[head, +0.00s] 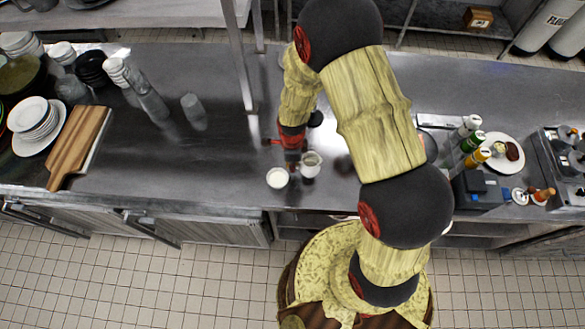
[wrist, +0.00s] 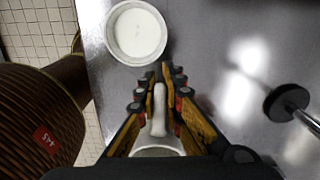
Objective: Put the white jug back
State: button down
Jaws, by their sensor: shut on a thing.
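The white jug (head: 311,163) is at my gripper (head: 291,160) over the steel counter near its front edge. In the wrist view my gripper (wrist: 160,80) is shut on the jug's white handle (wrist: 159,110), with part of the jug body (wrist: 158,151) showing below it. The fingers hide much of the jug there. I cannot tell whether its base touches the counter. A round white bowl (head: 277,178) with white contents stands just left of the jug, apart from it. The bowl also shows in the wrist view (wrist: 136,32).
A shelf post (head: 241,70) rises behind and left. Glasses (head: 194,110), a wooden board (head: 78,145) and stacked plates (head: 36,118) stand left. Bottles (head: 472,142) and a plate of food (head: 498,154) stand right. The counter between the board and bowl is mostly clear.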

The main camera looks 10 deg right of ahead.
jog(key=shift+w+f, duration=0.15)
jog(key=shift+f, duration=1.55)
jog(key=shift+f, duration=0.1)
jog(key=c, duration=1.9)
grip_release()
